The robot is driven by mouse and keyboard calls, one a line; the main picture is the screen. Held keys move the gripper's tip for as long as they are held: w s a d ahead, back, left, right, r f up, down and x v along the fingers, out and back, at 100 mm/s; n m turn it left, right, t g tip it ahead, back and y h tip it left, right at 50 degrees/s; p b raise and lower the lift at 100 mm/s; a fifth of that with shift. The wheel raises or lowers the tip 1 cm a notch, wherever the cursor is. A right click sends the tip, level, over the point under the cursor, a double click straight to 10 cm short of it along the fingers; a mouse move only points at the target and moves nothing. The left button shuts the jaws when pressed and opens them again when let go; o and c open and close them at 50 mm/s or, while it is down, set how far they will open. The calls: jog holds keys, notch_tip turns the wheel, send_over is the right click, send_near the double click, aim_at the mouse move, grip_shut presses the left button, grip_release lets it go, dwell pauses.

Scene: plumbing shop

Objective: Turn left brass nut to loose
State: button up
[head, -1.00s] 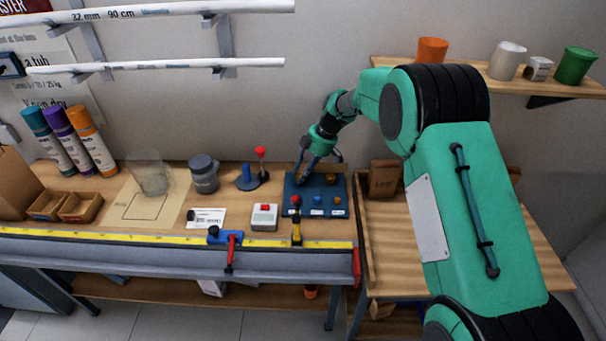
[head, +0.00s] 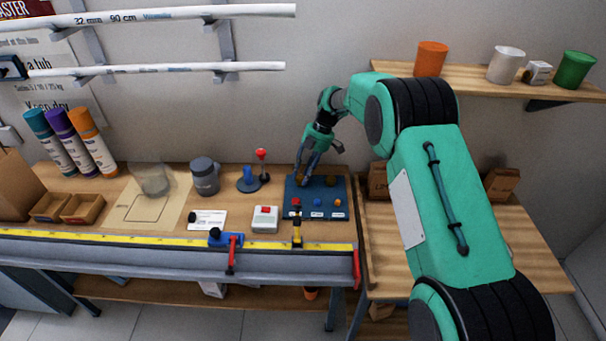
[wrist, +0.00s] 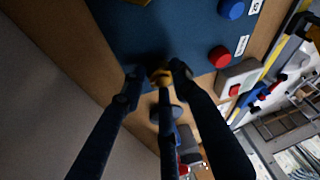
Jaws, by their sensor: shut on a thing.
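The blue board (head: 308,186) lies at the right end of the bench, with two brass nuts near its back edge. My gripper (head: 299,183) reaches down from above onto the left one. In the wrist view, the left brass nut (wrist: 160,76) sits between the fingertips of my gripper (wrist: 158,72), which are shut on it. In the head view the fingers cover most of this nut. The right brass nut (head: 330,180) stands free beside the gripper; a brass edge (wrist: 140,2) shows at the top of the wrist view. How far the nut is turned I cannot tell.
Red (head: 297,202), blue (head: 318,202) and orange (head: 337,202) knobs with labels line the board's front. A red-button box (head: 265,219) and a blue stand with a red-topped lever (head: 261,155) are to the left. A shelf (head: 470,80) hangs at upper right.

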jog(key=shift+s+f, duration=0.15)
jog(key=o, duration=0.8)
jog(key=shift+o, duration=0.2)
jog(key=shift+v, duration=0.85)
jog(key=v, duration=1)
jog(key=shift+d, duration=0.1)
